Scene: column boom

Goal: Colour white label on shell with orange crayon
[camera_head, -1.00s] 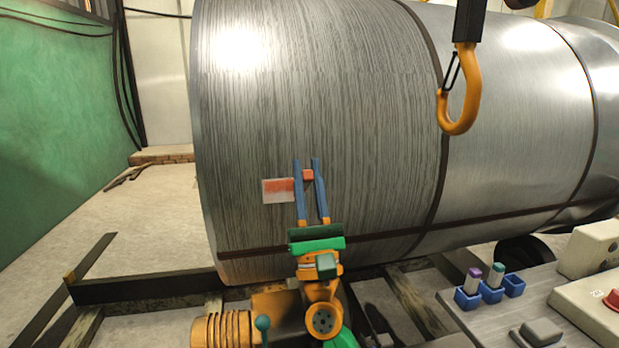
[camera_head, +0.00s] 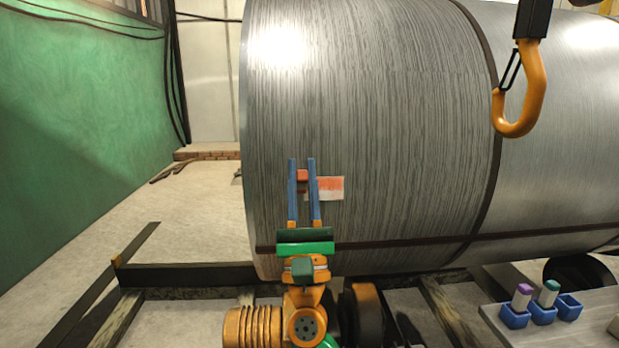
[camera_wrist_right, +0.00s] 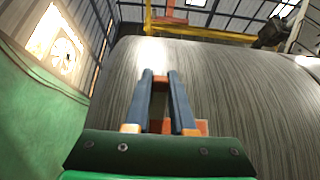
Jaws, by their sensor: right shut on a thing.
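The shell (camera_head: 400,110) is a large grey steel cylinder lying across the head view. Its small label (camera_head: 331,194) is orange along the upper part and white along the lower part. My right gripper (camera_head: 302,170) is shut on the orange crayon (camera_head: 302,174), held between two long blue fingers (camera_wrist_right: 160,85). The crayon is at the label's left edge, by its upper part; I cannot tell whether it touches the surface. My left gripper is not in view.
An orange hook (camera_head: 525,100) hangs in front of the shell at the upper right. Blue holders (camera_head: 514,317) with purple and teal crayons, and one empty holder (camera_head: 569,305), stand on a grey surface at lower right. A dark beam (camera_head: 190,276) runs low at left.

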